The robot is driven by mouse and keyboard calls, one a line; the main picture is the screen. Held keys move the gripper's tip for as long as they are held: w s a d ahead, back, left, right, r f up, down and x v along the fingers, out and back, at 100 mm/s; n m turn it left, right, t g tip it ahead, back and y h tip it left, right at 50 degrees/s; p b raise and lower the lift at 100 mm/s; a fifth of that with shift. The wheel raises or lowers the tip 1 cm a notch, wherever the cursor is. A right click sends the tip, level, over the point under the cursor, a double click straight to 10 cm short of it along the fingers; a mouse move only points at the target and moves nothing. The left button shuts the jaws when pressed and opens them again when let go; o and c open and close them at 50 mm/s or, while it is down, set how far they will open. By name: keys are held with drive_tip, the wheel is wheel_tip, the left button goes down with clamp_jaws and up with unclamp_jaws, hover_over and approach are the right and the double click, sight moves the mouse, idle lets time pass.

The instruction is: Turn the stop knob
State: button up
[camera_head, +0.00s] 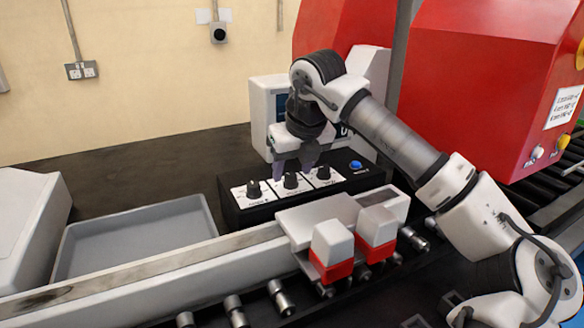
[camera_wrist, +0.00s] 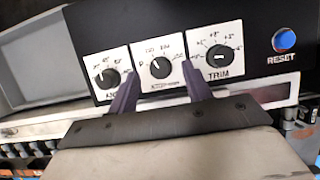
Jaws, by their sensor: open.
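The stop knob is the middle of three black knobs on a dark control box; it shows in the head view (camera_head: 291,181) and in the wrist view (camera_wrist: 160,67). It sits on a white dial plate whose lower label is blurred, and its pale pointer mark leans to the upper left. My gripper (camera_head: 294,169) is open above the middle knob. In the wrist view my gripper (camera_wrist: 159,84) has one purple finger at the lower left of the knob and one at the lower right. I cannot tell whether the fingers touch it.
The angle knob (camera_wrist: 106,78) stands on the left and the trim knob (camera_wrist: 219,58) on the right. A blue reset button (camera_wrist: 284,40) is farther right. A grey tray (camera_head: 140,238) lies left of the box. White-and-red blocks (camera_head: 332,243) stand on the rail in front.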

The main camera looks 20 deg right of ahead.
drive_tip(key=shift+x, duration=0.85)
drive_tip(key=shift+c, duration=0.4)
drive_tip(key=c, duration=0.9)
